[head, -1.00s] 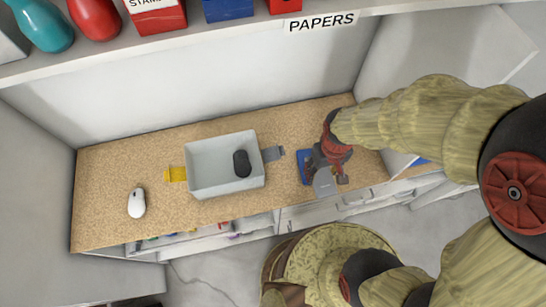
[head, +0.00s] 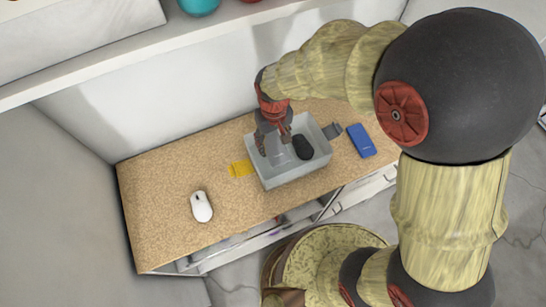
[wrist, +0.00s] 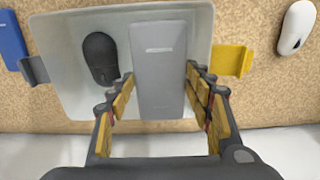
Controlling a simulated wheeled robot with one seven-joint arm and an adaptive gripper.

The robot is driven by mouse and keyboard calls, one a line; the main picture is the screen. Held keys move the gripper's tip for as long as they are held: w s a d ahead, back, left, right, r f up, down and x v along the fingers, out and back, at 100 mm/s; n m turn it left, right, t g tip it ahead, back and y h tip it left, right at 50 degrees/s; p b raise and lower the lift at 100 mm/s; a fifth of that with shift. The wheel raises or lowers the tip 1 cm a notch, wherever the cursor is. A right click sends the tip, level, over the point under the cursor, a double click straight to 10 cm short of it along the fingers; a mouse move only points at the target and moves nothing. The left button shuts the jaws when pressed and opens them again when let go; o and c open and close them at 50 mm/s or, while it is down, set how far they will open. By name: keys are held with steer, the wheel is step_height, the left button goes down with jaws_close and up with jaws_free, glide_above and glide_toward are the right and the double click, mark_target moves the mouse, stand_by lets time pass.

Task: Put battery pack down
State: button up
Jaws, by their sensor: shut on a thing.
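My gripper (head: 274,146) is over the left part of a light grey bin (head: 292,179) on the counter. In the wrist view its fingers stand on both sides of a flat grey battery pack (wrist: 159,65) and are shut on it. The battery pack is over the bin, to the right of a black mouse (wrist: 101,57). The black mouse lies in the bin and also shows in the head view (head: 302,147). In the head view the battery pack is mostly hidden by my gripper. I cannot tell whether it touches the bin floor.
A blue pack (head: 361,140) lies on the cork counter (head: 160,205), right of the bin. A white mouse (head: 201,206) lies to the left. The bin has a yellow handle (head: 240,169) and a grey handle (head: 332,130). A shelf (head: 150,50) overhangs the back.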

mark_target(275, 145)
step_height(275, 145, down, 9)
steer(key=shift+d+r+b, duration=0.1)
steer(key=shift+b, duration=0.2)
steer(key=o, duration=1.3)
steer(key=shift+f, duration=0.2)
step_height(275, 145, up, 12)
steer(key=shift+r+p, duration=0.2)
steer(key=shift+p, duration=0.25)
steer(key=s+d+r+m+t, duration=0.1)
steer(key=s+d+r+t, duration=0.1)
steer(key=s+d+r, duration=0.2)
steer(key=s+d+r+m+t, duration=0.1)
steer(key=s+d+r, duration=0.3)
steer(key=d+r, duration=0.5)
steer(key=s+d+r+m+t, duration=0.2)
steer(key=s+d+r+m, duration=0.1)
steer(key=d+r, duration=0.4)
steer(key=shift+s+r+t, duration=0.3)
steer(key=shift+s+r, duration=0.15)
steer(key=shift+r, duration=0.4)
